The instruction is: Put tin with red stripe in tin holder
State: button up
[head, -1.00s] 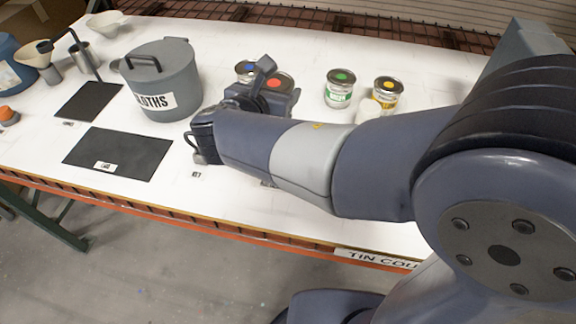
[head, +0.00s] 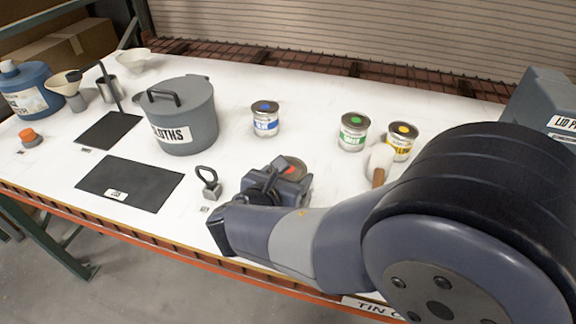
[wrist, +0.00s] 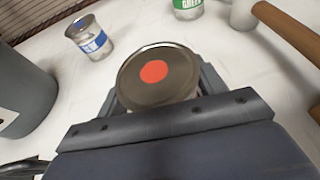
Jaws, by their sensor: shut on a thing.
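The tin with a red dot on its lid (head: 292,168) is between the jaws of my gripper (head: 277,184). In the wrist view, the red-dotted tin (wrist: 150,89) shows its round metal lid from above, with a jaw at each side. My gripper (wrist: 158,92) is shut on it. The side of this tin is mostly hidden, so I cannot see its stripe or whether it touches the table. I cannot make out a tin holder for certain in either view.
Blue (head: 265,119), green (head: 353,132) and yellow (head: 401,141) tins stand farther back, beside a wooden-handled brush (head: 380,160). A grey cloths bin (head: 182,112), dark mat (head: 130,182) and ring-handled block (head: 209,184) are left. White table (head: 315,110) between is clear.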

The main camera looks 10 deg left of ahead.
jog(key=shift+f, duration=0.65)
jog(key=shift+f, duration=0.15)
jog(key=o, duration=1.1)
jog(key=shift+r, duration=0.2)
jog(key=v, duration=1.2)
jog(key=shift+f, duration=0.15)
